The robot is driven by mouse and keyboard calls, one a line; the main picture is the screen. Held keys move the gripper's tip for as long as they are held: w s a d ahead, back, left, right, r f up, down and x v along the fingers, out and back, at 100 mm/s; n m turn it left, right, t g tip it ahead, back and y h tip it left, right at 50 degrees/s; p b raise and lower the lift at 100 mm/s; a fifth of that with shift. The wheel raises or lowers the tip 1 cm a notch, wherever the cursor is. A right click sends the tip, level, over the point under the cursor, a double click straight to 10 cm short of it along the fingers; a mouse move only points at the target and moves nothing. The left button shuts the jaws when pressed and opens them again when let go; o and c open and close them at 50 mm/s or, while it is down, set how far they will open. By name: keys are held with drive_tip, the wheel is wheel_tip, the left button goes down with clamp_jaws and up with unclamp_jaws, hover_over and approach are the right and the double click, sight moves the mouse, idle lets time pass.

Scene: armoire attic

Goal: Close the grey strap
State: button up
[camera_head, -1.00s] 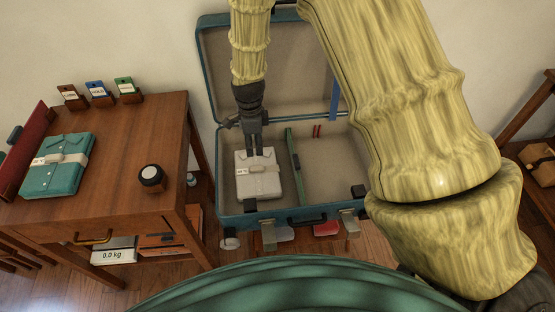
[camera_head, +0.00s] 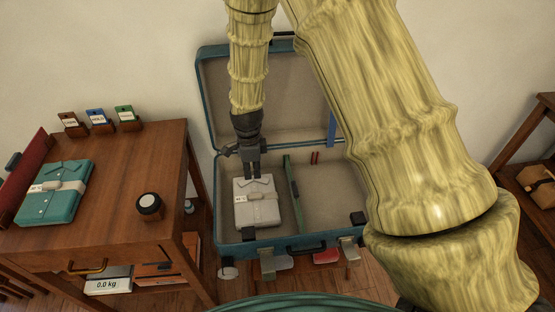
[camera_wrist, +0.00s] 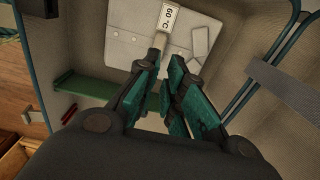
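A grey ribbed strap (camera_wrist: 285,90) lies at the right of the wrist view, along the suitcase's lid side. In the head view I cannot make it out; my arm covers that part of the lid. The teal suitcase (camera_head: 325,240) stands open. A folded grey shirt (camera_head: 256,212) with a band and a label lies in its left compartment; it also shows in the wrist view (camera_wrist: 118,45). My gripper (camera_head: 253,178) points down at the shirt's far edge. Contact with the shirt cannot be told.
A green divider (camera_head: 293,195) stands right of the shirt. A blue strap (camera_head: 332,128) hangs at the lid's right side. The right compartment looks mostly empty, partly hidden by my arm. A wooden desk (camera_head: 120,190) on the left holds a teal shirt (camera_head: 52,205) and a round jar (camera_head: 149,205).

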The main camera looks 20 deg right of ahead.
drive_tip(key=w+d+n+t, duration=0.1)
drive_tip(key=w+d, duration=0.1)
drive_tip(key=w+d+n+t, duration=0.1)
drive_tip(key=w+d+t, duration=0.1)
drive_tip(key=w, duration=0.1)
drive_tip(key=w+d+t+y+p, duration=0.1)
drive_tip(key=w+d, duration=0.1)
drive_tip(key=w, duration=0.1)
drive_tip(key=shift+w+r+n+t, duration=0.1)
drive_tip(key=shift+w+n+t, duration=0.2)
drive_tip(key=shift+n, duration=0.1)
clamp_jaws()
drive_tip(key=w+d+r+n+t+y+p, duration=0.25)
drive_tip(key=d+r+n+t+y, duration=0.35)
drive_tip(key=r+t+y, duration=0.4)
drive_tip(key=x, duration=1)
drive_tip(key=shift+g+h+p, duration=0.3)
drive_tip(key=shift+h, duration=0.1)
